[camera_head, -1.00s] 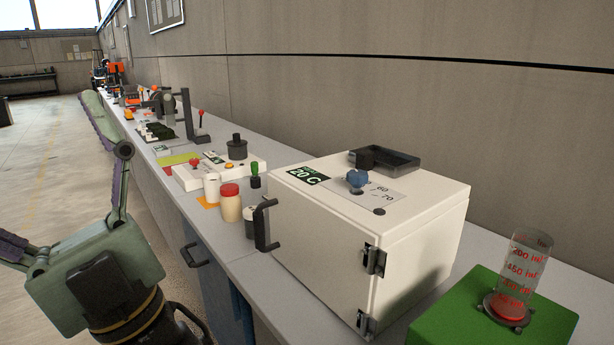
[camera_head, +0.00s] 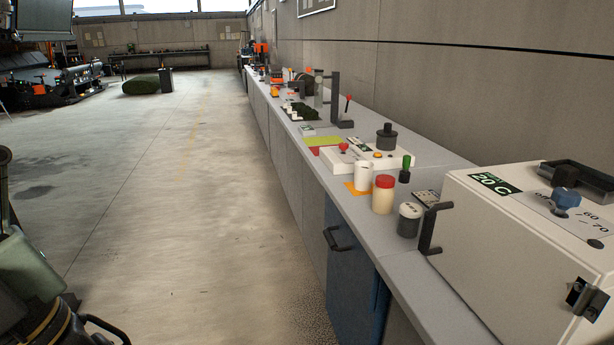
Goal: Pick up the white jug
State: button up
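A small white container (camera_head: 363,176), the thing that looks most like the white jug, stands upright on the grey bench top, partly over an orange sheet. A cream jar with a red lid (camera_head: 383,194) stands close in front of it. My arm shows only as green and black parts at the lower left edge, well apart from the white container across open floor. My gripper's fingertips are not seen.
A dark-grey pot with a white top (camera_head: 409,220) and a green-handled tool (camera_head: 405,169) stand near the jar. A white box oven (camera_head: 530,255) with a black handle fills the right. A blue cabinet (camera_head: 350,265) is under the bench. The floor (camera_head: 190,200) left of the bench is clear.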

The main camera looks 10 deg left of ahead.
aim_at(363, 170)
jog(key=i+j+z, duration=0.15)
jog(key=z, duration=0.2)
jog(key=i+j+z, duration=0.1)
jog(key=j+z, duration=0.3)
jog(key=i+j+z, duration=0.1)
jog(key=z, duration=0.25)
jog(key=j+z, duration=0.35)
jog(key=j, duration=0.9)
jog(key=i+j, duration=0.1)
jog(key=j, duration=1.15)
jog(key=i+j+z, duration=0.1)
jog(key=j, duration=1.2)
